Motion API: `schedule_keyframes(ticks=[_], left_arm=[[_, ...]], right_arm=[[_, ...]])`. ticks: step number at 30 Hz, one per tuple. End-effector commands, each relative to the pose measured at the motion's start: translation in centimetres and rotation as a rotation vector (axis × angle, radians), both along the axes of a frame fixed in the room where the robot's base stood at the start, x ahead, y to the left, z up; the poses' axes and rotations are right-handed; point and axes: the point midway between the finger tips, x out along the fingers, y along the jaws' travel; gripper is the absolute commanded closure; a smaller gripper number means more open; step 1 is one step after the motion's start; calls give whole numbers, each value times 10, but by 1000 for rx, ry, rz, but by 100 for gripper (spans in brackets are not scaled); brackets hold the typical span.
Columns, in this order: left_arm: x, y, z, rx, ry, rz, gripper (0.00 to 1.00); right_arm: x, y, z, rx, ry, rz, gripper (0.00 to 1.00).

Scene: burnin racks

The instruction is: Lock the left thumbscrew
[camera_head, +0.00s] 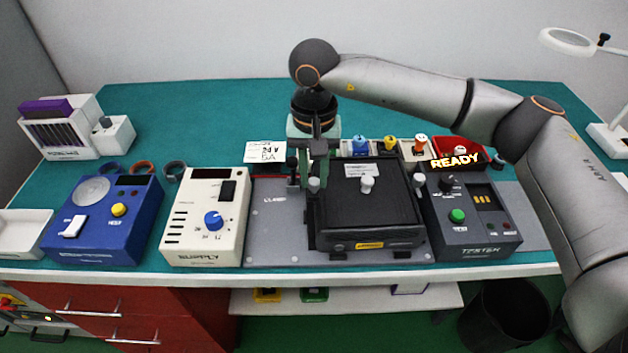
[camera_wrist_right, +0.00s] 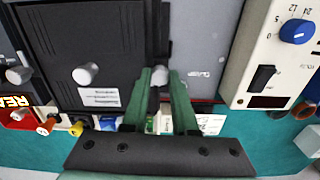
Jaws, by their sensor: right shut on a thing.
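The left thumbscrew (camera_head: 314,185), a small grey knob, sits at the left edge of the black box (camera_head: 370,205) on the grey plate. In the right wrist view the same thumbscrew (camera_wrist_right: 159,76) is between the tips of my right gripper (camera_wrist_right: 160,80), whose green fingers are shut on it. In the head view my right gripper (camera_head: 312,178) reaches down over it from behind, partly hiding the area. A similar grey knob (camera_head: 367,184) stands on the box's top, and another (camera_head: 419,180) at its right edge. My left gripper is not in view.
A cream supply unit (camera_head: 232,235) and a blue unit (camera_head: 140,240) stand at left. A dark tester (camera_head: 470,230) stands close at right, with a lit READY sign (camera_head: 455,160) behind. Small coloured parts line the back. The rear teal bench (camera_head: 200,110) is clear.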

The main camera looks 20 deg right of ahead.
Motion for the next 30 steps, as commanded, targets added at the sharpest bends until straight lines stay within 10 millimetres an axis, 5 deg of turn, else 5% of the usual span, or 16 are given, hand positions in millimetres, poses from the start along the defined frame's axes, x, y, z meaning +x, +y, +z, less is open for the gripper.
schedule_keyframes(ticks=[18, 30], left_arm=[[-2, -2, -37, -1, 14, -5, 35], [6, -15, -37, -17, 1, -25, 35]], right_arm=[[1, 0, -1, 1, -2, -587, 100], [1, 0, 0, 1, -2, -923, 100]])
